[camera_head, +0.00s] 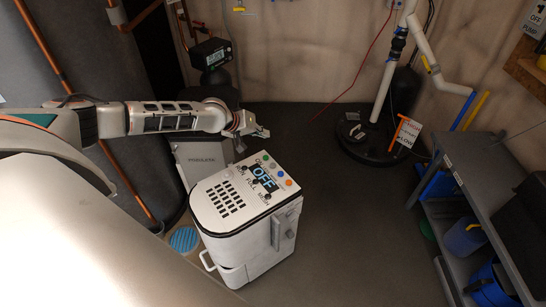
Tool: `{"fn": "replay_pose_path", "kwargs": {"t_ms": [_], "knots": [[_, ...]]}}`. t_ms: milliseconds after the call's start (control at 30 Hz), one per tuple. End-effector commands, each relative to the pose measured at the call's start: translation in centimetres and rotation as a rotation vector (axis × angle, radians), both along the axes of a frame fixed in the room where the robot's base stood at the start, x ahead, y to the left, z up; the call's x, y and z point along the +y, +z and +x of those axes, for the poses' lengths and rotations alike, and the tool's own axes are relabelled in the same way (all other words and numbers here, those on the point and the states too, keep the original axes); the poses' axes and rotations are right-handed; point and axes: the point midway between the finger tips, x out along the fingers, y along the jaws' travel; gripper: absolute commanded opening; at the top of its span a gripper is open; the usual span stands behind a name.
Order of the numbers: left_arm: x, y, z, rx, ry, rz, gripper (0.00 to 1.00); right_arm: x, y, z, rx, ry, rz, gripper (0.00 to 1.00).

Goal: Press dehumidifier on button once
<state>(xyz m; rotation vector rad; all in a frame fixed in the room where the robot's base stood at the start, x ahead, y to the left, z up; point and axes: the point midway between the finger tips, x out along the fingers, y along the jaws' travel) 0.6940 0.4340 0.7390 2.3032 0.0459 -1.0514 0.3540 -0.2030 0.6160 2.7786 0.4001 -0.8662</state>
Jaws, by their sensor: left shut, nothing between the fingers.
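The white dehumidifier (244,219) stands on the floor just below the picture's middle. Its top has a dark vent grid and a display (264,178) that reads OFF. Several small coloured buttons, among them an orange one (289,183), lie along the far and right edge of its top. My left gripper (262,132) is shut and empty. It is beyond the buttons' far end in the picture, seemingly above the top; I cannot tell the exact gap. My right gripper is not in view.
A grey box (196,158) stands behind the dehumidifier. A grey shelf (483,185) with blue containers is at the right. A black sump lid with a white pipe (383,95) is at the back right. The floor (345,215) between is clear.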

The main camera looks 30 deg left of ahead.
Motion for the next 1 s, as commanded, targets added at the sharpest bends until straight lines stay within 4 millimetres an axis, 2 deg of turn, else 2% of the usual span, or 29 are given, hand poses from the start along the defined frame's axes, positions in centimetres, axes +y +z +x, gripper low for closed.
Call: {"fn": "replay_pose_path", "kwargs": {"t_ms": [267, 433, 700, 900, 1000], "knots": [[0.0, 0.0, 0.0, 0.0, 0.0, 0.0, 0.0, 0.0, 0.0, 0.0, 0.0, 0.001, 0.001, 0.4], [0.0, -0.8, 0.0, 0.001, -0.001, 0.0, 0.0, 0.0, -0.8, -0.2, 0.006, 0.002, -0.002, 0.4], [-0.1, -4.7, -0.2, 0.009, -0.002, 0.001, 0.0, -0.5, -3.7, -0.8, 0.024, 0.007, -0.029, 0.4], [0.0, -7.3, -0.3, 0.01, -0.003, 0.002, 0.0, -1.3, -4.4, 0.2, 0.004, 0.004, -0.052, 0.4], [-0.1, -7.7, -0.1, 0.004, -0.001, 0.0, 0.0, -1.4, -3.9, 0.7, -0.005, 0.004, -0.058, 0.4]]}}
